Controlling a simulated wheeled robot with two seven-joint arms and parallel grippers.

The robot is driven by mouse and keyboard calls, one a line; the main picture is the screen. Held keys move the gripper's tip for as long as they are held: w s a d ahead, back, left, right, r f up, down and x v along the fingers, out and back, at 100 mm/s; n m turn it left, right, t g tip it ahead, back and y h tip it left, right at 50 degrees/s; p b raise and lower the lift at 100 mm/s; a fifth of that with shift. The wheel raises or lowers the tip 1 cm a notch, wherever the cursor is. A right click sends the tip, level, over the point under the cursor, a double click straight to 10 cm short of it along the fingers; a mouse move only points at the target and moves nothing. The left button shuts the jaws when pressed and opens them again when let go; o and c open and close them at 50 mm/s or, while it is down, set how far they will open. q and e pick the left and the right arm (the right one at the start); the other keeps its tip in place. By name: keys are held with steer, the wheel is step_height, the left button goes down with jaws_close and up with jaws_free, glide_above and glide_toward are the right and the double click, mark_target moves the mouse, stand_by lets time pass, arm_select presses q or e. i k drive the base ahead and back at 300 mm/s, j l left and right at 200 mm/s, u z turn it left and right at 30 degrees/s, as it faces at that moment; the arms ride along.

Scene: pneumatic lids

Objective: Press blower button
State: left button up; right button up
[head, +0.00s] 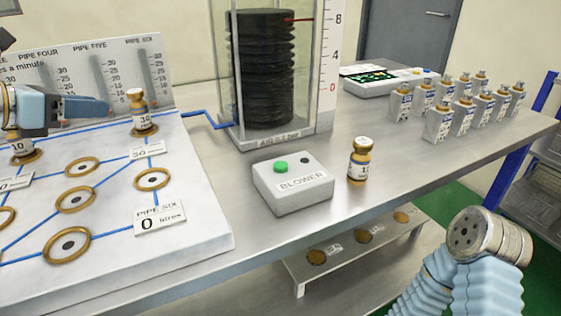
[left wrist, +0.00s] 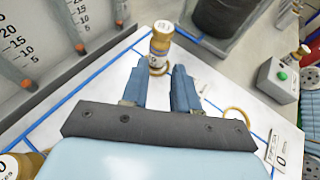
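The blower box (head: 292,188) is a grey block labelled BLOWER on the metal table. Its raised green button (head: 281,167) is on top at the left, beside a small dark spot. The left wrist view shows the box (left wrist: 268,92) and green button (left wrist: 282,75) at the far right. My left gripper (head: 104,107) is over the white pipe board, left of and apart from the box. In the left wrist view its two blue fingers (left wrist: 160,72) are spread with nothing between them. My right gripper is not seen; part of my right arm shows at the lower right.
A bottle labelled 1 (head: 359,163) stands right of the blower box. The black bellows (head: 266,80) in its clear case is behind. Several grey containers (head: 439,123) stand back right.

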mark_target(279, 167)
steer(key=k+l, duration=0.1)
steer(key=l, duration=0.5)
steer(key=k+l, duration=0.1)
steer(key=l, duration=0.5)
